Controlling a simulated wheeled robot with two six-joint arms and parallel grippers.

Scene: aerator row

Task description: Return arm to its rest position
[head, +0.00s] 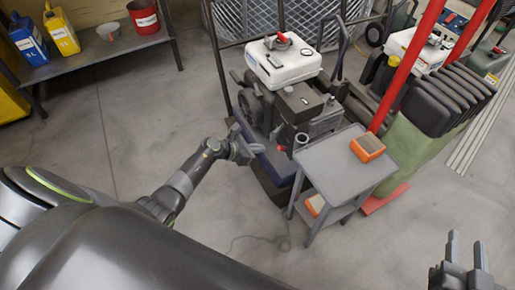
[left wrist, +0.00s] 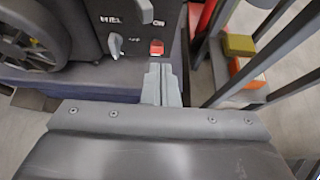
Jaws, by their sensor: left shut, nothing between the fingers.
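My left gripper (head: 245,150) reaches out over the floor to the front of an aerator (head: 290,100) with a white top cover. In the left wrist view its fingers (left wrist: 161,84) are together and empty. They point at the machine's dark front panel, just below a red switch (left wrist: 156,48) marked "ON" and right of a grey lever (left wrist: 115,45) near "FUEL" lettering. Whether the fingertips touch the panel I cannot tell. My right gripper (head: 466,254) is at the lower right, fingers up and apart, with nothing between them.
A grey cart (head: 333,165) carrying an orange box (head: 367,148) stands close right of my left gripper. A red post (head: 405,70) and more machines are behind it. A shelf (head: 95,52) with jugs and a red bucket (head: 144,16) is at upper left. The floor between is clear.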

